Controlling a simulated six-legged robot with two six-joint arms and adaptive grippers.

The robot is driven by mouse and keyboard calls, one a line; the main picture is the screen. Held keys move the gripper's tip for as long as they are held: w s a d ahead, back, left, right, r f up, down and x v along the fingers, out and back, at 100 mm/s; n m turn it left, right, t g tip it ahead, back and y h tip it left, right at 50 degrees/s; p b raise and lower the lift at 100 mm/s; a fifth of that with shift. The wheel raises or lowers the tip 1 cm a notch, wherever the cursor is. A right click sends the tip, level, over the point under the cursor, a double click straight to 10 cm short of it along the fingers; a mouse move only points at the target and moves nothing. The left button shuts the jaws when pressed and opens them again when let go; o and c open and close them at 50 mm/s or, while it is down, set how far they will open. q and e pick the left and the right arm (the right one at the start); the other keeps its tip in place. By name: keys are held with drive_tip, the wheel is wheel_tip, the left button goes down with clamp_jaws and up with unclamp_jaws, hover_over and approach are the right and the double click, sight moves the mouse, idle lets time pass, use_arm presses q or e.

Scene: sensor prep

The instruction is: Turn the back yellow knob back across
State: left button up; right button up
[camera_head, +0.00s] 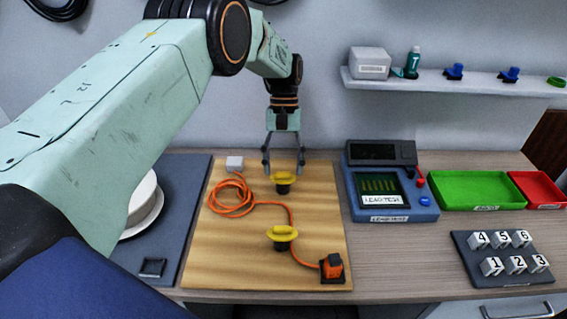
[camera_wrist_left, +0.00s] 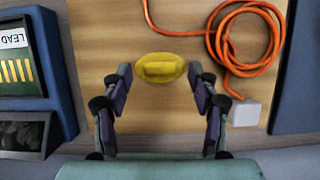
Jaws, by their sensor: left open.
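Two yellow knobs on dark stems stand on a wooden board (camera_head: 215,262). The back yellow knob (camera_head: 284,178) is just below my left gripper (camera_head: 284,172). The fingers are open, one on each side, and appear apart from the knob. The front yellow knob (camera_head: 282,233) stands nearer, its bar also lying across. My right gripper is not in view.
An orange cable (camera_head: 290,212) runs from a white block (camera_head: 235,163) past both knobs to an orange plug (camera_head: 332,266). A blue tester (camera_head: 420,213) stands right of the board. Green (camera_head: 480,205) and red trays (camera_head: 541,205) and a numbered block rack (camera_head: 480,279) are further right.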

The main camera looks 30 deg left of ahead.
use_arm(q)
drive_tip(key=v, duration=0.7)
drive_tip(key=shift+r, duration=0.2)
idle(0.4)
